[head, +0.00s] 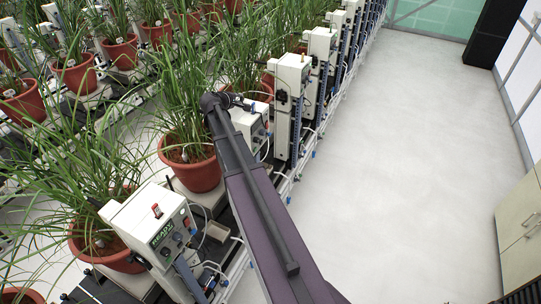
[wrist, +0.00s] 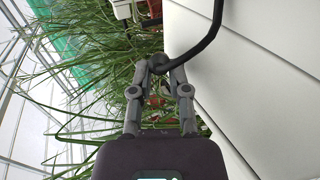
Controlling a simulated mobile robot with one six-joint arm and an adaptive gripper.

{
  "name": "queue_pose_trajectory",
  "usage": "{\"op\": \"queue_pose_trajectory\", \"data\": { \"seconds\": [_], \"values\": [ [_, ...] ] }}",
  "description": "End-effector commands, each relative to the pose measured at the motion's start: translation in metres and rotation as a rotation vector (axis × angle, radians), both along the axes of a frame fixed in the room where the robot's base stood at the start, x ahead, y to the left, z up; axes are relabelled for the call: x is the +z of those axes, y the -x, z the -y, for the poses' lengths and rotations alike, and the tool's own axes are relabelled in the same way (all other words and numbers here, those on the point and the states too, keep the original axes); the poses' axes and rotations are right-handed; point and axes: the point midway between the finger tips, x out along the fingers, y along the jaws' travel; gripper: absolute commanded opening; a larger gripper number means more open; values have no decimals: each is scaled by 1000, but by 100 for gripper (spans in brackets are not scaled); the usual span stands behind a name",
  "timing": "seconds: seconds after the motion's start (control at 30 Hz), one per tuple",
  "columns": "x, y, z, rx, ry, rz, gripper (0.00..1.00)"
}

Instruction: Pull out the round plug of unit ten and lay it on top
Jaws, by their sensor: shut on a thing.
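My gripper (wrist: 159,68) is shut at the end of a black cable (wrist: 212,35), which curves down to the fingertips in the wrist view. The plug at the cable's end is mostly hidden between the fingertips. In the head view my gripper (head: 238,102) is at the upper part of a white unit (head: 252,126) beside a potted plant. The arm covers part of this unit, so I cannot read its number or tell whether the plug is still in its socket.
Red pots (head: 197,174) with long grass leaves stand beside the units. More white units (head: 292,75) line the row behind. The pale floor (head: 420,140) at right is clear.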

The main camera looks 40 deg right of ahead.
Motion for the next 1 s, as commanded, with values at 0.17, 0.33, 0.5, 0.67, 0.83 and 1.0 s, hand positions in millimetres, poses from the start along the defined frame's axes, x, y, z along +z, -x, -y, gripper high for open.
{"op": "queue_pose_trajectory", "data": {
  "seconds": [0.17,0.33,0.5,0.67,0.83,1.0],
  "values": [
    [0,0,0,0,0,0,40],
    [0,0,0,0,0,0,63],
    [0,0,0,0,-1,0,63],
    [0,0,0,0,-1,0,63],
    [2,0,0,0,0,0,63],
    [10,0,0,0,0,0,63]
  ]
}}
